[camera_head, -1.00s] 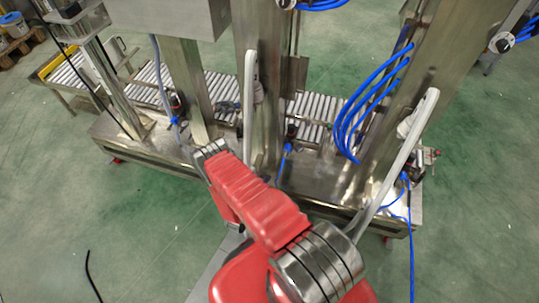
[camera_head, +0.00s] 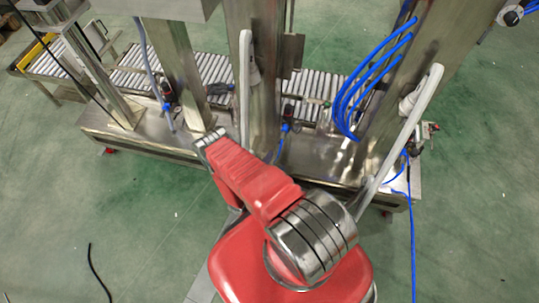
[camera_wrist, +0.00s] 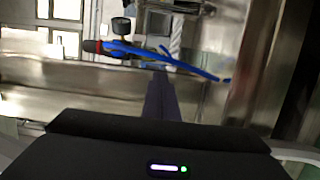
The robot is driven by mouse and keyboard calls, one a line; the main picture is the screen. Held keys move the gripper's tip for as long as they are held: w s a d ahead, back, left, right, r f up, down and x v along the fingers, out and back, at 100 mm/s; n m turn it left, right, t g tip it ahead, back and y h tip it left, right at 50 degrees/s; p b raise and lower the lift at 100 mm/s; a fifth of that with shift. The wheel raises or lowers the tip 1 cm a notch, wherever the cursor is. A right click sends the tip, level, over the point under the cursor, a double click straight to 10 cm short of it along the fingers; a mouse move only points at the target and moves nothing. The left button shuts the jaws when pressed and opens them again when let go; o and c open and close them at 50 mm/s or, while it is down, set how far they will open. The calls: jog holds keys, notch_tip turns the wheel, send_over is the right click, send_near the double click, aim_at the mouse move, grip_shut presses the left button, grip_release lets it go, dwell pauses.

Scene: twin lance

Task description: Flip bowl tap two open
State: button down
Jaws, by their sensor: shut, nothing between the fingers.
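My gripper (camera_wrist: 158,76) shows in the wrist view as a narrow dark pair of fingers, shut and empty. Just beyond its tip, a blue tap or hose piece (camera_wrist: 140,51) with a dark red and black end runs across the picture. A round black knob (camera_wrist: 121,26) is just above it. I cannot tell contact or how far the tap is turned. In the head view, small fittings with blue lines sit at the post feet: one at the left (camera_head: 167,97), one in the middle (camera_head: 286,127). My gripper is hidden there behind my red arm.
A steel frame with a thick middle post (camera_head: 255,95) and a slanting right post (camera_head: 390,110) stands close ahead. A roller conveyor (camera_head: 205,88) runs behind. The green floor in front is clear except for a black cable (camera_head: 94,265).

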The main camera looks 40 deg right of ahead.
jog(key=x, duration=0.9)
dwell(0.3)
jog(key=shift+s, duration=0.15)
